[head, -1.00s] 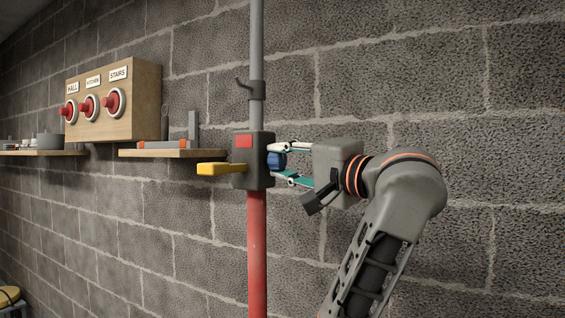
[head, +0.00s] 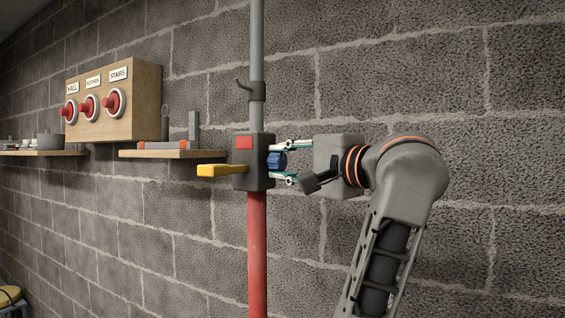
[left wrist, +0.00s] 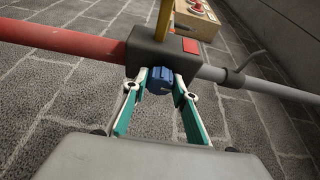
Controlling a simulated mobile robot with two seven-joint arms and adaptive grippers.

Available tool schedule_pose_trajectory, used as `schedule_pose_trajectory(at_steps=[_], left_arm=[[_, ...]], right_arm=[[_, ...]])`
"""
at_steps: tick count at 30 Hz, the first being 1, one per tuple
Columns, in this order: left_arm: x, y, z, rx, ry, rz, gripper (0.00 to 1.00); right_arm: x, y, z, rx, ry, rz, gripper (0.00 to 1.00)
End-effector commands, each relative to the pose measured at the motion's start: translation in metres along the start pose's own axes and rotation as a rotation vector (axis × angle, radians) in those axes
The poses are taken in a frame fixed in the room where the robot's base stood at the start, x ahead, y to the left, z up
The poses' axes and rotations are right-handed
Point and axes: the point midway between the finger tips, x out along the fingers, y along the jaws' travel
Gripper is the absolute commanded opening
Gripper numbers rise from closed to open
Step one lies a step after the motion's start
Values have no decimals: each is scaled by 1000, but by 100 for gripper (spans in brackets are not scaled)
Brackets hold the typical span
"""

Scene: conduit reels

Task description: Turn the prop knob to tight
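The prop is a vertical pole, red below and grey above, with a dark block (head: 254,182) at the joint. The blue prop knob (head: 276,160) sticks out of the block's right side; it also shows in the left wrist view (left wrist: 159,81). My left gripper (head: 276,161) reaches in from the right with one finger above the knob and one below. In the left wrist view its fingertips (left wrist: 160,80) close in on both sides of the knob and appear to touch it. The knob's markings are too small to read. My right gripper is out of view.
A yellow lever (head: 213,170) juts left from the block, and a hook (head: 245,86) sits above. A wooden box with several red knobs (head: 118,100) and shelves (head: 172,153) are on the wall at left. The block wall right of my arm is bare.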

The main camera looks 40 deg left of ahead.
Motion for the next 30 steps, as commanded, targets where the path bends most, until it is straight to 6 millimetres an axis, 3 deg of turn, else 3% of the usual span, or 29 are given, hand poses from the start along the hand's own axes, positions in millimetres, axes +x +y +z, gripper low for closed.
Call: schedule_pose_trajectory(at_steps=[2, 14, 24, 30], left_arm=[[0, 0, 0, 0, -1, 0, 44], [-5, 0, 0, -1, 2, 0, 44], [-55, 1, -1, 0, 4, 2, 44], [-73, 0, 0, 0, 2, 0, 44]], right_arm=[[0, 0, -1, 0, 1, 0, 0], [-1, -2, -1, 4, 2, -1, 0], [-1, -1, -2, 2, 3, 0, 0], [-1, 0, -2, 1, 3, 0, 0]])
